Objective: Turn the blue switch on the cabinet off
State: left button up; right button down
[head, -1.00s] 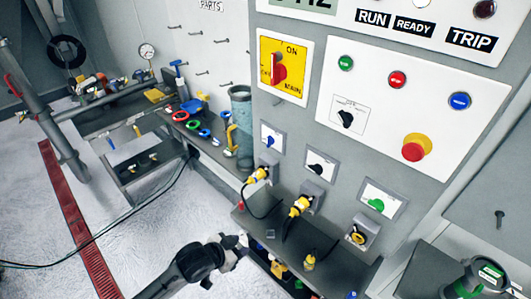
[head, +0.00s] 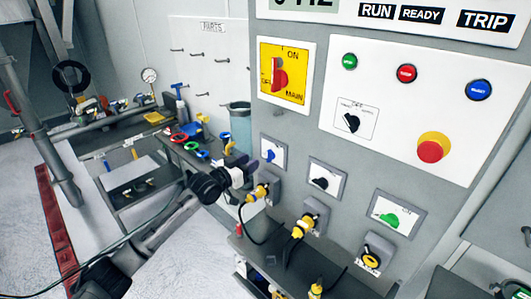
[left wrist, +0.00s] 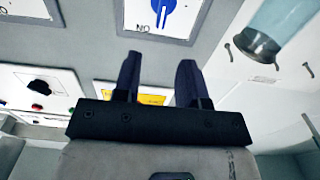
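The blue switch (head: 270,155) is a small rotary knob on a white plate with a grey frame, low on the left of the cabinet front. In the left wrist view its blue knob (left wrist: 163,15) is at the top edge, partly cut off. An upside-down ON label shows beside the knob's lower end. My left gripper (head: 250,172) is just left of and below the switch plate in the head view, apparently not touching the knob. In the left wrist view its two dark fingers (left wrist: 158,70) are apart with nothing between them. My right gripper is not in view.
A yellow plug (head: 260,192) with a cable sits in a socket below the switch. A black switch (head: 321,183) and a green switch (head: 390,219) are to the right. The red main switch (head: 280,75) is above. A clear cylinder (head: 240,125) stands to the left.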

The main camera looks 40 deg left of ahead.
aim_at(267, 151)
pick_arm(q)
jog(key=w, duration=0.8)
jog(key=shift+d, duration=0.4)
grip_shut()
